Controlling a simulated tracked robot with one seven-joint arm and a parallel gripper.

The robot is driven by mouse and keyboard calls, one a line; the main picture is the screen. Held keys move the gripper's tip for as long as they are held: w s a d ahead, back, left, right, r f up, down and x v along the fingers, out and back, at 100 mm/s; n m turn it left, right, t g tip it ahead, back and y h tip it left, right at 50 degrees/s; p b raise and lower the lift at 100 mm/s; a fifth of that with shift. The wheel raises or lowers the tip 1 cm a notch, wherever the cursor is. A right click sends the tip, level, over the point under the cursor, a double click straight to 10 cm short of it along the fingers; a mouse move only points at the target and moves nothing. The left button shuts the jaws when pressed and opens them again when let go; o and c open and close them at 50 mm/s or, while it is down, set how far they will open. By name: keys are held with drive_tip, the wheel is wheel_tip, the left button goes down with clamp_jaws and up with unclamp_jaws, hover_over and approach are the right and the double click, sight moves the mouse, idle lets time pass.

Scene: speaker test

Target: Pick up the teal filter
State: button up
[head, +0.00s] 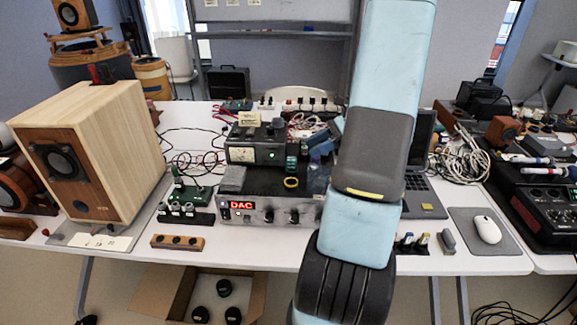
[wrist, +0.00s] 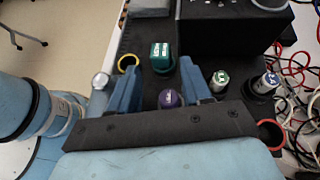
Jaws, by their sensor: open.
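The teal filter (wrist: 161,57) is a small rounded block with a white label on its top. It stands on a black surface in the wrist view, just beyond my fingertips and roughly in line with the gap between them. In the head view the teal filter (head: 292,163) is small, on the black-topped equipment left of my arm. My gripper (wrist: 160,70) is open, its two blue fingers apart with nothing clasped. In the head view my gripper (head: 320,147) is partly hidden behind my arm.
A purple-topped piece (wrist: 170,98) stands nearer, between the fingers. A green-labelled cylinder (wrist: 220,79) is close to the right finger, with a silver-topped one (wrist: 266,84) beyond it. A yellow ring (wrist: 128,62) lies left.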

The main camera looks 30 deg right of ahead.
sight(294, 158)
drive_tip(key=shift+f+x, duration=0.15)
drive_tip(key=shift+x, duration=1.55)
drive_tip(key=shift+f+x, duration=0.15)
drive_tip(key=shift+x, duration=1.5)
drive_tip(key=shift+d, duration=0.15)
drive_tip(key=shift+c, duration=0.4)
drive_tip(key=c, duration=0.8)
drive_tip(key=shift+r, duration=0.1)
